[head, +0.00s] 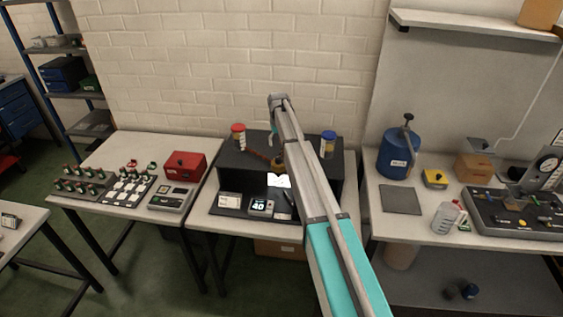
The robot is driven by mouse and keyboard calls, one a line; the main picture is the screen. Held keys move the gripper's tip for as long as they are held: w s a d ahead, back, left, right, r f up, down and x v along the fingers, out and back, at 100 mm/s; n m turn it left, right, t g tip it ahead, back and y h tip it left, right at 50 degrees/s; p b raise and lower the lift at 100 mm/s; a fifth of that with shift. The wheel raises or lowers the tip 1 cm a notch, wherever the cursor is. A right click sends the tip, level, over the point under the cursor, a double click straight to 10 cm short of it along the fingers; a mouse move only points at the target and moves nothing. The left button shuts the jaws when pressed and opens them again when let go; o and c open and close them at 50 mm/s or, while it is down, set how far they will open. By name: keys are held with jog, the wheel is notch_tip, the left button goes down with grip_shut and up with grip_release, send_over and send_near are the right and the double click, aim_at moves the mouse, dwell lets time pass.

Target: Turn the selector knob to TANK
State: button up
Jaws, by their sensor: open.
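I cannot make out a selector knob or a TANK mark at this size. A dark panel (487,231) with several small fittings and levers lies on the right bench, and a gauge (548,164) stands at its back right. A blue cylinder-shaped tank (398,153) with a dark valve and handle on top stands on the same bench, left of the panel. My arm reaches up from the lower right across the middle bench.
A clear bottle (444,217), a yellow box (435,179), a brown box (474,167) and a grey mat (400,199) are on the right bench. A black stand (235,160) with small devices is on the middle bench. A red box (185,165) is on the left bench.

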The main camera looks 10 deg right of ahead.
aim_at(279, 158)
jog(key=shift+f+b, duration=4)
jog(key=shift+f, duration=0.3)
